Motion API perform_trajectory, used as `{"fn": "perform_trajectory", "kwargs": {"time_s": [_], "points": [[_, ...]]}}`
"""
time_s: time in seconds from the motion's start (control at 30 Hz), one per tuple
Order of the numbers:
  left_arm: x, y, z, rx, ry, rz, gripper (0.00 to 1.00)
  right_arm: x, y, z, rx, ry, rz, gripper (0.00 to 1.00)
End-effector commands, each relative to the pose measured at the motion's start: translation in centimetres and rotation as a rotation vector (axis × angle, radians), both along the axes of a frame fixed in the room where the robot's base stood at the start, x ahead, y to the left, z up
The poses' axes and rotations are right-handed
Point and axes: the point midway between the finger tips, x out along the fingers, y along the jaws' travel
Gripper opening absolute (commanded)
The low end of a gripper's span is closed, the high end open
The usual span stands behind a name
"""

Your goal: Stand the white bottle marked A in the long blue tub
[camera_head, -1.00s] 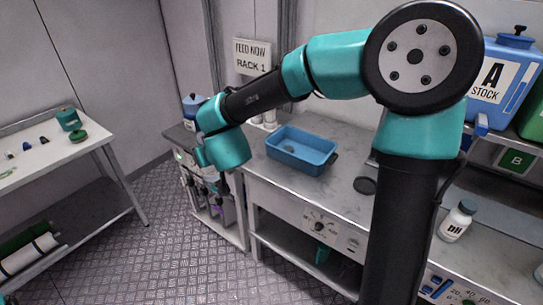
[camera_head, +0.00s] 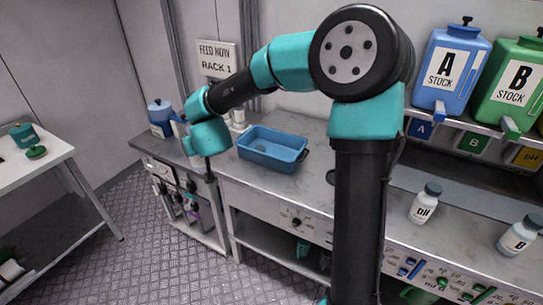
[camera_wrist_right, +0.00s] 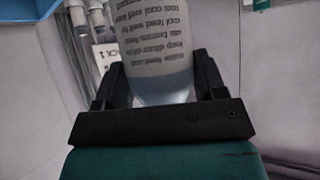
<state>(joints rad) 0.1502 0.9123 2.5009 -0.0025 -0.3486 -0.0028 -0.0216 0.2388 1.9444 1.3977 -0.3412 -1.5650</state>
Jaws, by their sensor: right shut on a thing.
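My right gripper (camera_wrist_right: 160,88) is shut on a whitish bottle (camera_wrist_right: 160,45) with rows of small dark print, seen in the right wrist view. No letter A shows on the visible side, and the bottle's top is out of the picture. In the head view my right arm reaches left across the bench, and its teal wrist hides most of the gripper and bottle. The long blue tub (camera_head: 270,162) stands on the bench just right of that wrist. I see nothing standing in it, though part of its floor is hidden. My left gripper is not in view.
A white bottle with a dark cap (camera_head: 424,205) and one marked B (camera_head: 518,237) stand at the right of the bench. Blue A (camera_head: 450,68) and green B (camera_head: 508,85) stock containers sit on a shelf. A blue container (camera_head: 160,116) stands at the bench's left end.

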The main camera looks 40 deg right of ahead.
Motion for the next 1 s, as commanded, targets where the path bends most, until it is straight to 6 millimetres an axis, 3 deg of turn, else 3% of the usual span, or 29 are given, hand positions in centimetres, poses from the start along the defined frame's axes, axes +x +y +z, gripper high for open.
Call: {"fn": "perform_trajectory", "kwargs": {"time_s": [0.03,0.3,0.63,0.8,1.0], "points": [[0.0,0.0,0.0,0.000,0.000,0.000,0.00,0.4,-2.5,-0.4,0.003,0.002,-0.041,0.37],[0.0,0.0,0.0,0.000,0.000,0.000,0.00,1.2,-14.3,-1.8,0.006,0.004,-0.219,0.37],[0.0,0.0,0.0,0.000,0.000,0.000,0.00,-1.5,-29.1,-3.6,-0.008,0.002,-0.432,0.37],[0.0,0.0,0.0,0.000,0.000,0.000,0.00,-3.1,-33.8,-4.1,-0.017,0.000,-0.498,0.37],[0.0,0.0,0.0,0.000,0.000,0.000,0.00,-3.7,-35.2,-4.2,-0.020,-0.001,-0.519,0.37]]}}
